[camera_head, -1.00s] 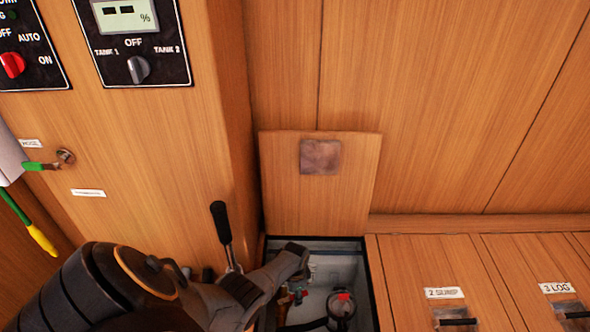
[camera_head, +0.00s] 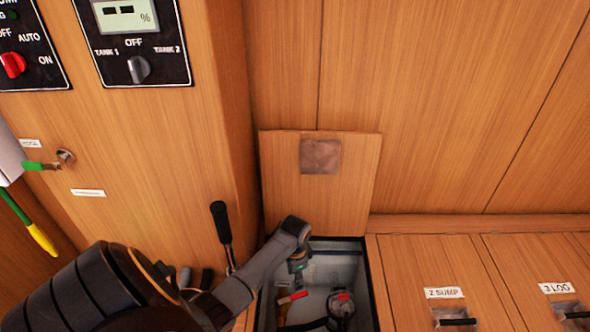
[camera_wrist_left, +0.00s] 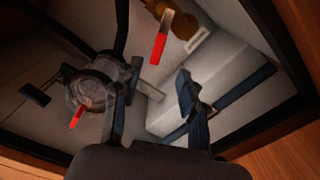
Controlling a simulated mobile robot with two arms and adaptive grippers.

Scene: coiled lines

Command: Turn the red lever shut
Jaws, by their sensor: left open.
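The red lever (camera_head: 292,298) is inside the open floor compartment, at its left side in the head view. In the left wrist view the red lever (camera_wrist_left: 159,46) sticks out from a brass valve (camera_wrist_left: 181,27), its red grip pointing down toward my fingers. My left gripper (camera_wrist_left: 160,80) is open and empty, with its fingers a little short of the lever's red end and apart from it. In the head view my left arm bends down over the compartment, and the gripper (camera_head: 298,268) is small there. My right gripper is in neither current view.
A clear round strainer (camera_wrist_left: 90,88) with a smaller red handle (camera_wrist_left: 77,116) sits beside the valve among dark hoses. A pale box with a blue strap (camera_wrist_left: 245,88) lies on the other side. The raised hatch lid (camera_head: 280,185) leans behind the opening. A black-handled lever (camera_head: 221,222) stands left.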

